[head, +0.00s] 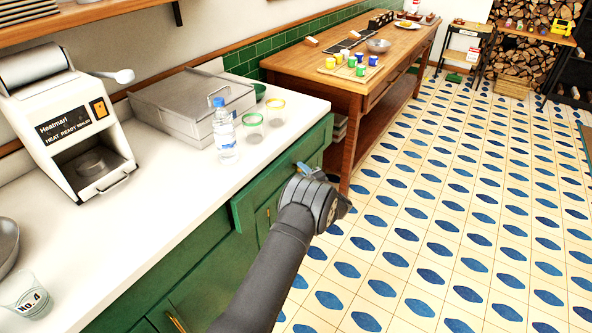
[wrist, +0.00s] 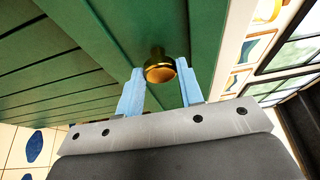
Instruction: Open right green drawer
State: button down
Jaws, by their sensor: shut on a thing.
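The right green drawer (head: 250,206) is in the cabinet under the white counter, partly hidden behind my arm in the head view. In the wrist view, a round brass knob (wrist: 160,73) stands out from a green front. My gripper (head: 304,170) is at the drawer's front, just below the counter edge. Its two light blue fingers are on either side of the knob, shut on it.
On the counter (head: 165,215) stand a white machine (head: 75,125), a metal box (head: 185,105), a water bottle (head: 224,130) and glasses (head: 253,125). A wooden table (head: 300,72) stands beyond the cabinet. The tiled floor (head: 450,200) to the right is clear.

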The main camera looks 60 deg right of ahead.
jog(key=s, duration=3.4)
jog(key=shift+s, duration=0.25)
jog(key=c, duration=1)
grip_release()
jog(key=shift+o, duration=0.2)
jog(key=v, duration=1.7)
jog(key=shift+s, duration=0.2)
jog(key=shift+a, duration=0.1)
jog(key=x, duration=1.7)
jog(key=shift+w, duration=0.25)
jog(key=shift+s, duration=0.1)
